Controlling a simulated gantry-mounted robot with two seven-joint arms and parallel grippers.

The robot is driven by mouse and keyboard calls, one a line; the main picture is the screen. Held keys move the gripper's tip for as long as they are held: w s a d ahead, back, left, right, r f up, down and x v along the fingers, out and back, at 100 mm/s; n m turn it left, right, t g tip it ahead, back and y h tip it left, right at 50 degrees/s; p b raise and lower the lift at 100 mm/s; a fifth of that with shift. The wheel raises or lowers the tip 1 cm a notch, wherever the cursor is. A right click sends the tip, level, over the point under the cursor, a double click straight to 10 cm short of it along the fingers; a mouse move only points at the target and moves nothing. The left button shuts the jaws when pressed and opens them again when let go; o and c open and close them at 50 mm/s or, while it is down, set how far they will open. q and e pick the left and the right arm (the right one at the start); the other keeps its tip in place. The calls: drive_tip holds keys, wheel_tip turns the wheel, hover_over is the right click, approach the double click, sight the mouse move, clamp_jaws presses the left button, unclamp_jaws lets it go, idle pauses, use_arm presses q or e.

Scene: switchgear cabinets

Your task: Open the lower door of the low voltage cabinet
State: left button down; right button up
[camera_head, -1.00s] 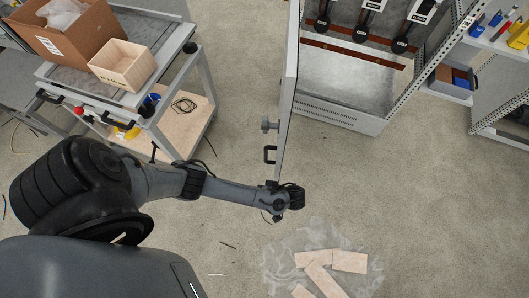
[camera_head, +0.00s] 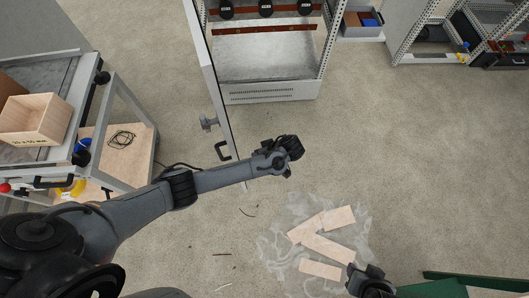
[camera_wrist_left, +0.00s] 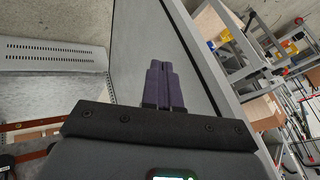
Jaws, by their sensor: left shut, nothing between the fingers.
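The low voltage cabinet (camera_head: 272,92) stands at top centre in the head view, its front open. Its grey door (camera_head: 212,75) stands swung out toward me, seen nearly edge-on. A black handle (camera_head: 222,151) and a grey latch knob (camera_head: 208,123) are on its left, outer face. My left gripper (camera_head: 291,146) is to the right of the door's free end, on the inner side, with my forearm passing by that end. In the left wrist view the fingers (camera_wrist_left: 162,84) are shut and empty, pointing toward the door's inner face (camera_wrist_left: 147,35); contact cannot be told. My right gripper (camera_head: 370,280) shows partly at the bottom.
A workbench trolley (camera_head: 125,98) with a wooden box (camera_head: 35,119) stands left of the door. Wooden boards (camera_head: 325,245) lie on a clear sheet on the floor. Green metal parts (camera_head: 440,286) are at lower right. Floor right of the cabinet is largely free.

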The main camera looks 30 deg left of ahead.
use_arm(q)
drive_tip(key=shift+s+a+f+p, duration=0.15)
drive_tip(key=shift+s+a+f, duration=0.15)
drive_tip(key=shift+s+a, duration=0.3)
drive_tip(key=shift+s+a+f+p, duration=0.1)
drive_tip(key=shift+s+a+f, duration=0.15)
drive_tip(key=shift+s+a, duration=0.35)
drive_tip(key=shift+s+a+f+p, duration=0.15)
drive_tip(key=shift+s+a+f, duration=0.15)
drive_tip(key=shift+s+a, duration=0.3)
use_arm(e)
drive_tip(key=shift+d+r, duration=0.1)
drive_tip(key=shift+r, duration=0.15)
use_arm(q)
drive_tip(key=shift+a, duration=0.1)
